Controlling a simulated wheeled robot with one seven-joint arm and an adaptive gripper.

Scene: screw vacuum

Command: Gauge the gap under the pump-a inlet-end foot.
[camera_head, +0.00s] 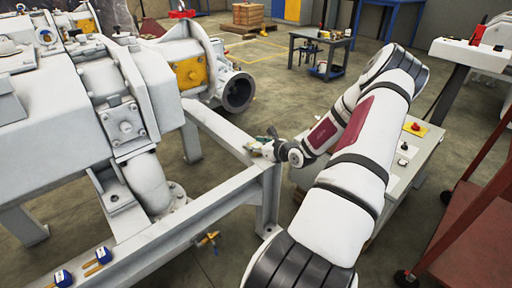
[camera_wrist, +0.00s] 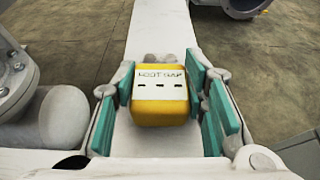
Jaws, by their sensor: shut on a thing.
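My gripper (camera_wrist: 160,100) is shut on a yellow block (camera_wrist: 160,115) with a white label reading "FOOT GAP". The teal pads stand on both sides of the block, above a pale frame beam (camera_wrist: 165,30) in the wrist view. In the head view my gripper (camera_head: 264,147) is over the near right corner of the grey frame (camera_head: 222,130). The large grey pump (camera_head: 75,130) stands on this frame at the left. A bracket-like foot (camera_head: 114,196) shows at its base. I cannot tell which foot is the inlet-end one, and no gap is visible.
Two blue-and-yellow pieces (camera_head: 98,260) lie on the frame's near rail. A brass valve (camera_head: 207,240) sticks out below the rail. A round flanged port (camera_head: 237,92) is behind my gripper.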

